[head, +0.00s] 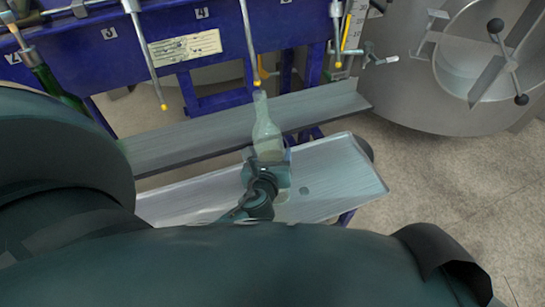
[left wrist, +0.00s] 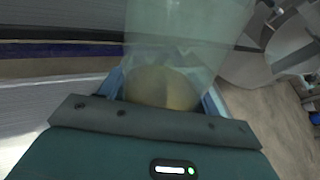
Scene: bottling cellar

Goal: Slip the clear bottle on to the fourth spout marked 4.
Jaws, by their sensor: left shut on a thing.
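The clear bottle (head: 266,135) stands about upright, neck up. My left gripper (head: 268,162) is shut on its lower body. The left wrist view shows the clear bottle (left wrist: 175,45) close up between the fingers (left wrist: 163,92). A plate marked 4 (head: 201,13) is on the blue filler frame. The spout (head: 249,45) just right of that plate hangs down to a yellow tip. The bottle's mouth shows right under this tip in the head view; I cannot tell whether they touch or line up in depth. My right gripper is not in view.
A green bottle (head: 57,88) hangs at a spout on the left. Another yellow-tipped spout (head: 147,60) hangs left of the bottle. A grey ledge (head: 195,133) and a metal tray (head: 335,170) lie below. A steel tank (head: 425,90) stands at the right.

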